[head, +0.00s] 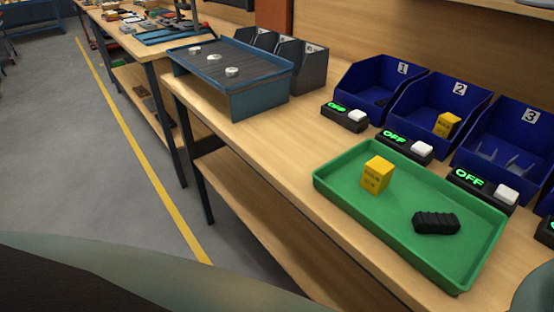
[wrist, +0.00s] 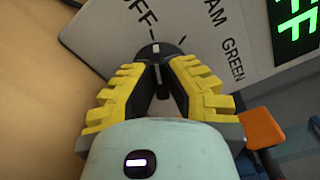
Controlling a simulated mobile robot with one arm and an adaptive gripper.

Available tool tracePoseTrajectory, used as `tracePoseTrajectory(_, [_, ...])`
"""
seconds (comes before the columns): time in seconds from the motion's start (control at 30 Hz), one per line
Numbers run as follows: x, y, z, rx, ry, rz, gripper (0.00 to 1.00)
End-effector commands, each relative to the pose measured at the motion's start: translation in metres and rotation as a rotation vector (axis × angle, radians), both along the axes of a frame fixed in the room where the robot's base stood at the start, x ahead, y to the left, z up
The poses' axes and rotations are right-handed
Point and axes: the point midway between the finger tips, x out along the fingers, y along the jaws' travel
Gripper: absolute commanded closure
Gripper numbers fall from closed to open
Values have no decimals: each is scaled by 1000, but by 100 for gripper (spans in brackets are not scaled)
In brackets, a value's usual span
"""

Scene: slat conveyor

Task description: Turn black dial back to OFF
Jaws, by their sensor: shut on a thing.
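In the wrist view the black dial (wrist: 148,50) is set in a pale panel (wrist: 100,45). It has a short white mark on it. The panel lettering reads "OFF" on the upper left and "AM GREEN" on the right, partly cut off and tilted. My gripper (wrist: 158,64), with yellow and black ribbed fingers, is shut on the black dial, its fingertips closing at the dial's near side. The exact label the white mark points to is hard to tell. The head view shows neither the dial nor my gripper.
A lit green display (wrist: 294,30) and an orange part (wrist: 263,128) lie right of the dial. In the head view a green tray (head: 345,205) holds a yellow block (head: 377,175) and a black ribbed block (head: 436,222). Blue bins (head: 425,105) stand behind switches with displays reading OFF.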

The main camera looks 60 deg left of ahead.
Motion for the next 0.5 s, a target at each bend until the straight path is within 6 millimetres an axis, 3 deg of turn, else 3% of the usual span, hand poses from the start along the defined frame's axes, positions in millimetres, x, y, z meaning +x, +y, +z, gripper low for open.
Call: tracePoseTrajectory(0.5, [1,2,-1,-71,-4,4,100])
